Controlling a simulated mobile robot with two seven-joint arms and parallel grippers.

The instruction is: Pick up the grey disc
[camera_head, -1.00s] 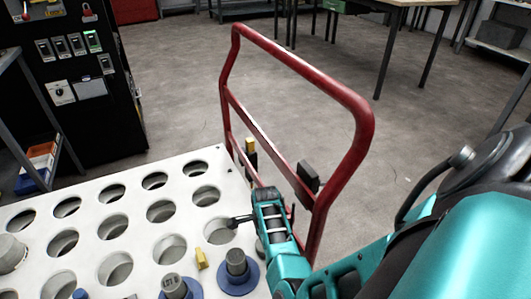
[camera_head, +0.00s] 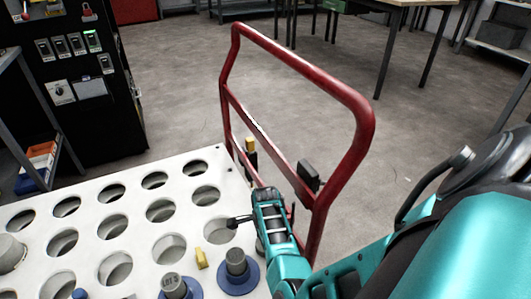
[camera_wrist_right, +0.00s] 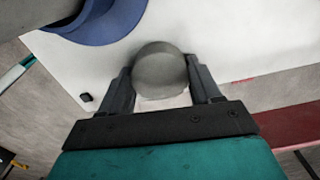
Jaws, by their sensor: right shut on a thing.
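The grey disc (camera_wrist_right: 160,67) shows in the right wrist view as a round grey face between the two dark fingers of my right gripper (camera_wrist_right: 160,76). The fingers press on it from both sides, so the gripper is shut on it. The disc is over or at the edge area of the white plate; I cannot tell whether it touches the plate. In the head view my right wrist hides most of the gripper and the disc. My left gripper is not in view.
The white plate (camera_head: 88,213) has rows of round holes. Blue-flanged grey pieces (camera_head: 237,274) and a small yellow block (camera_head: 201,258) are close left of my right wrist. A red rail (camera_head: 300,80) stands just beyond it. Open floor lies behind the rail.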

